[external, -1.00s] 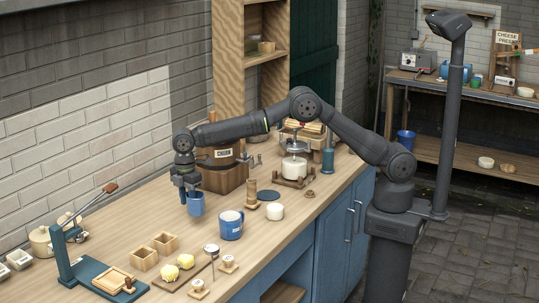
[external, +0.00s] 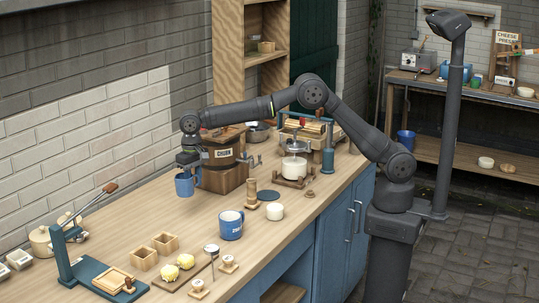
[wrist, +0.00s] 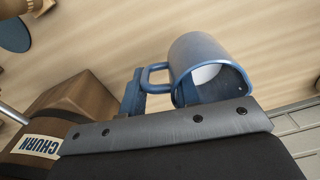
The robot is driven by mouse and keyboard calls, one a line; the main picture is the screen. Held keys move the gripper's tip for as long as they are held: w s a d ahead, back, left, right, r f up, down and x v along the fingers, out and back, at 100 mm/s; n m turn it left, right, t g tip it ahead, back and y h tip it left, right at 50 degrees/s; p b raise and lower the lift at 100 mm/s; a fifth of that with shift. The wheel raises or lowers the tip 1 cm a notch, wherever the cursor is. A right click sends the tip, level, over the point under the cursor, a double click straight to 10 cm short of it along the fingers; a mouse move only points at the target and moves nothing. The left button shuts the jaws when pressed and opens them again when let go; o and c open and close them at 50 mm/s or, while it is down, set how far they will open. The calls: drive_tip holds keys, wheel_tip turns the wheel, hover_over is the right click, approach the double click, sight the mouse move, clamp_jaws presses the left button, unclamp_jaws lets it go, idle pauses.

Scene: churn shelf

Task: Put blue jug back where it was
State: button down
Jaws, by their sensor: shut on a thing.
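The blue jug (external: 184,186) hangs below my gripper (external: 188,164) in front of the churn's left side. In the wrist view the jug (wrist: 201,58) is tilted in the picture, with its handle toward the left and its mouth partly showing. My gripper is shut on it; the finger (wrist: 132,95) shows by the handle, and the exact grip is partly hidden. I cannot tell whether the jug's bottom touches the counter.
The wooden churn (external: 222,178) stands close to the right of the jug; its label shows in the wrist view (wrist: 40,147). The brick wall (external: 100,120) is behind. Small wooden boxes (external: 145,259) and a teal press (external: 66,262) are front left. The counter left of the jug is clear.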

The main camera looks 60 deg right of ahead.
sight(198, 212)
drive_tip(key=f+m, duration=0.1)
drive_tip(key=f, duration=0.2)
drive_tip(key=d+f+m, duration=0.1)
drive_tip(key=f+m, duration=0.1)
drive_tip(key=f, duration=0.1)
drive_tip(key=f+m, duration=0.1)
drive_tip(key=f, duration=0.2)
drive_tip(key=shift+w+d+m, duration=0.1)
drive_tip(key=shift+d+m, duration=0.1)
drive_tip(key=shift+m, duration=0.2)
drive_tip(key=shift+f, duration=0.1)
drive_tip(key=c, duration=1.1)
unclamp_jaws()
wheel_tip(198, 212, up, 12)
drive_tip(key=shift+r, duration=0.15)
